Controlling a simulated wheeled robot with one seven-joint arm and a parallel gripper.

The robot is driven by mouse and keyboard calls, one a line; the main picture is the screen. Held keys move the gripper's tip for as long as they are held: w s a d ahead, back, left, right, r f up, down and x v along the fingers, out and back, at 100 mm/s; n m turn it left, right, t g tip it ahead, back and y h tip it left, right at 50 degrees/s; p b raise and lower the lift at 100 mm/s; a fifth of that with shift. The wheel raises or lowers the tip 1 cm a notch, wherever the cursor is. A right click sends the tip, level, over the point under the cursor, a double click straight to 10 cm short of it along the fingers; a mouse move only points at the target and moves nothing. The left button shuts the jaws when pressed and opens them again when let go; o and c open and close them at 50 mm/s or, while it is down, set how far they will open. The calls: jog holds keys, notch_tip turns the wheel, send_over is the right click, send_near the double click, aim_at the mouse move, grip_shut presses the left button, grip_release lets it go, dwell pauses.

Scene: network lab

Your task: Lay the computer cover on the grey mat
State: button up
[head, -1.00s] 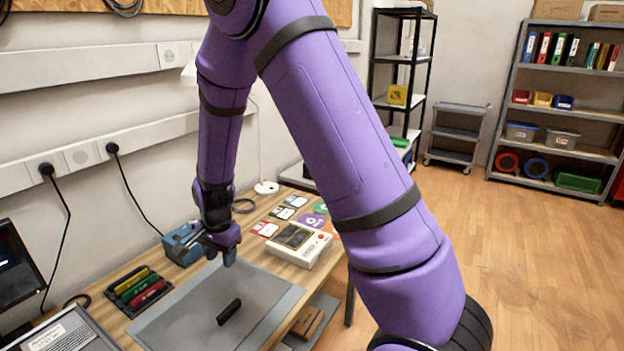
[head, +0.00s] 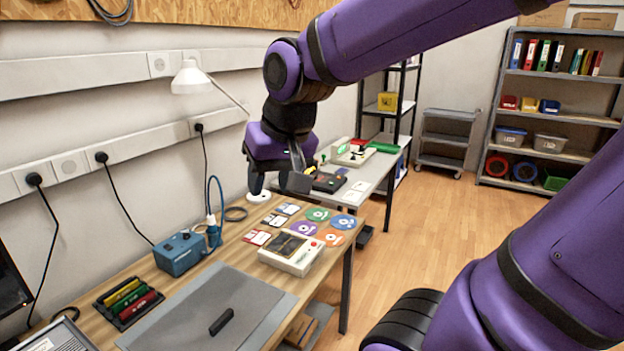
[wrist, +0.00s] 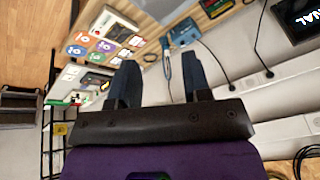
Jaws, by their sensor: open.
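The grey mat (head: 258,289) lies flat on the wooden bench at the lower left of the head view. A small black bar (head: 221,321) rests on it. I cannot surely pick out the computer cover. A dark-framed thing with a printed label (head: 55,337) is cut off at the bottom left corner; I cannot tell whether it is the cover or the computer. My gripper (head: 278,187) is open and empty, raised beyond the far end of the bench, well away from the mat. Its two fingers also show apart in the wrist view (wrist: 158,68).
A white lamp (head: 192,80) is at the wall. A second table (head: 375,177) stands behind.

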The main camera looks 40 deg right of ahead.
jog(key=s+d+r+n+t, duration=0.1)
jog(key=s+r+n, duration=0.1)
jog(key=s, duration=0.6)
jog(key=shift+r+n+h, duration=0.15)
jog(key=shift+n+h, duration=0.15)
jog(key=shift+n, duration=0.1)
